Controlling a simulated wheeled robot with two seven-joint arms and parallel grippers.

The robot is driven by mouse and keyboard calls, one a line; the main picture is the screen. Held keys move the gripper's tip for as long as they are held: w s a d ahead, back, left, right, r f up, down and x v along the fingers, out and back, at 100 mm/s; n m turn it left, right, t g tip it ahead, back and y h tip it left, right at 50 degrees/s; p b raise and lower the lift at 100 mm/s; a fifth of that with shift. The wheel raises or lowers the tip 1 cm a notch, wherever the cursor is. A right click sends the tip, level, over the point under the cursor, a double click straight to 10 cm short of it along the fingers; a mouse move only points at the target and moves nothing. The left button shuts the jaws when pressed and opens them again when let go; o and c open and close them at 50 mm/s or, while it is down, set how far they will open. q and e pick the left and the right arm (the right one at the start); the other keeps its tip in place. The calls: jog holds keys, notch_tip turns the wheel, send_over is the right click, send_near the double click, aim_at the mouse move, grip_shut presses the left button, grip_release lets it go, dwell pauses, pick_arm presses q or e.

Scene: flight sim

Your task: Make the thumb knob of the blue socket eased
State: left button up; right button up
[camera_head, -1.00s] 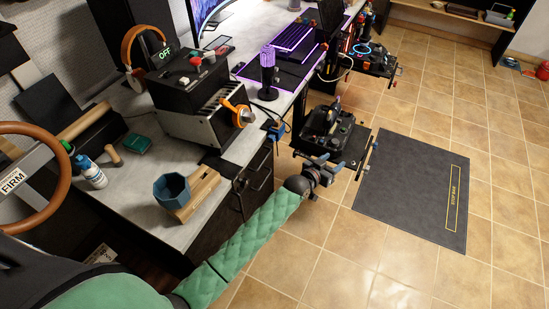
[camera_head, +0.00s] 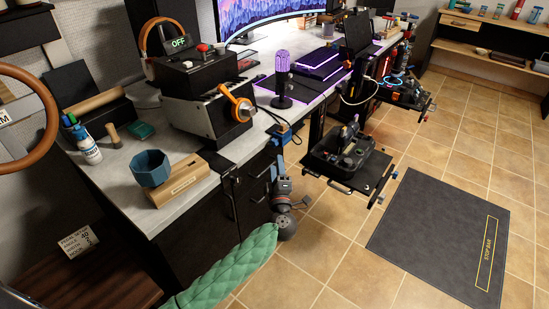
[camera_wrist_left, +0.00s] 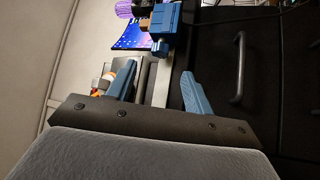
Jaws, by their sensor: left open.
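The blue socket (camera_head: 282,133) is fixed at the front edge of the grey desk. In the left wrist view the blue socket (camera_wrist_left: 166,19) is at the top centre, and a small blue thumb knob (camera_wrist_left: 160,47) sticks out from its lower part. My left gripper (camera_head: 279,168) points up, just below the socket, in front of the black cabinet. In the left wrist view my left gripper (camera_wrist_left: 158,80) is open, its two blue fingers apart with nothing between them. The knob lies beyond the fingertips, apart from them. My right gripper is not in view.
The black cabinet handle (camera_wrist_left: 239,68) is close to the right of my left gripper in the wrist view. A black tray (camera_head: 351,160) juts out to the right.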

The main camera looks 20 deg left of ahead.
aim_at(274, 146)
pick_arm(q)
jog(key=shift+x, duration=3.85)
jog(key=shift+a, duration=0.1)
jog(key=c, duration=1)
